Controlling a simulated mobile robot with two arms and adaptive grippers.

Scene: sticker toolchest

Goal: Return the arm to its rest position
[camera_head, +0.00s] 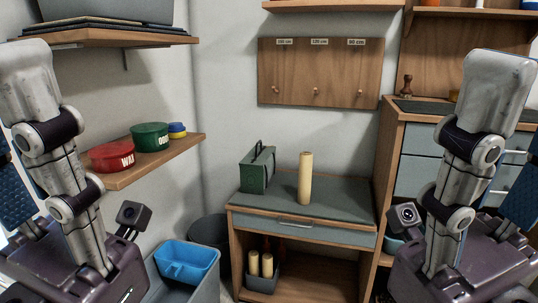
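My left arm (60,150) shows at the left edge, its pale links bent down towards a dark purple housing at the bottom left. My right arm (465,160) shows at the right in a near mirror pose. Neither arm is seen touching the furniture or holding anything. I cannot make out the fingers of either gripper.
A low cabinet (300,222) bears a green toolbox-like case (257,172) and an upright tan cylinder (305,178). A left shelf (170,165) holds red (111,158) and green (150,138) tins. A blue bin (187,262) stands below. A taller cabinet (418,146) is behind my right arm.

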